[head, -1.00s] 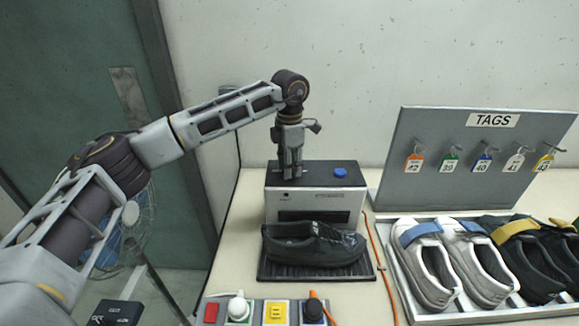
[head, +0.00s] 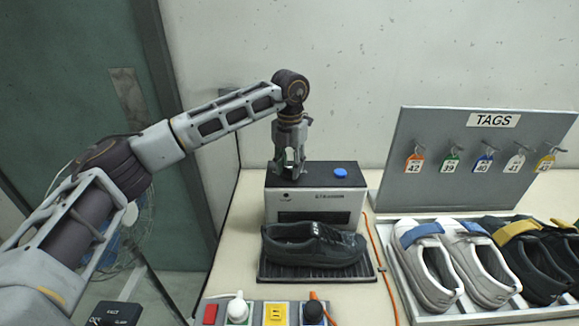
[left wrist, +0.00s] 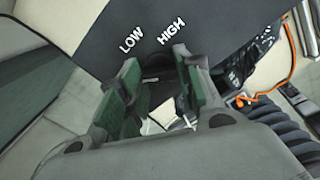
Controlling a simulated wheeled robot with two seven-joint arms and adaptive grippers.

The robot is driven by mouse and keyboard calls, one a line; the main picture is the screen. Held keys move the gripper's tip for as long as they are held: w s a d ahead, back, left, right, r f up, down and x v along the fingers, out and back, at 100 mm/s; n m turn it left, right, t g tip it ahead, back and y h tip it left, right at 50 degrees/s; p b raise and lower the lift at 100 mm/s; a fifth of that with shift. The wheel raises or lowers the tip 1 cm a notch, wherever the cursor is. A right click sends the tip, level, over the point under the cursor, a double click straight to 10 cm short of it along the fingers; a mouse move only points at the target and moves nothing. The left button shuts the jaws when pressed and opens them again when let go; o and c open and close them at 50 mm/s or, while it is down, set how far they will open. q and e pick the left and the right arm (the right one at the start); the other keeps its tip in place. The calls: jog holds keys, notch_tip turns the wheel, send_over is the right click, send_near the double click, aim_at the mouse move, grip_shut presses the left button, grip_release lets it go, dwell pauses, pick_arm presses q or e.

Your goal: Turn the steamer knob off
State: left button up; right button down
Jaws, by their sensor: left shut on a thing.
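The steamer (head: 315,203) is a box with a pale front and a dark top, standing at the back of the table. My left gripper (head: 289,170) points straight down at the left part of its top. In the left wrist view, the two green-padded fingers of this gripper (left wrist: 155,78) are shut on the knob (left wrist: 157,68), only partly visible as a dark shape between them. White LOW and HIGH labels show on the dark top beyond the fingers. The knob's pointer and setting cannot be made out. In the head view the gripper hides the knob. My right gripper is out of view.
A blue button (head: 340,172) is on the steamer's top, right of the gripper. A black shoe (head: 312,246) sits in front on a dark ribbed tray. A tag board (head: 440,150) and a shoe rack (head: 408,300) stand right. An orange cable runs between.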

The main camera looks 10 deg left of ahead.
aim_at(289, 168)
pick_arm(q)
jog(key=shift+n, duration=0.5)
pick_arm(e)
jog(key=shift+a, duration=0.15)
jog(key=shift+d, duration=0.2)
pick_arm(q)
jog(key=o, duration=1)
jog(key=shift+o, duration=0.2)
jog(key=shift+r, duration=0.7)
notch_tip(289, 168, up, 11)
jog(key=shift+f, duration=0.15)
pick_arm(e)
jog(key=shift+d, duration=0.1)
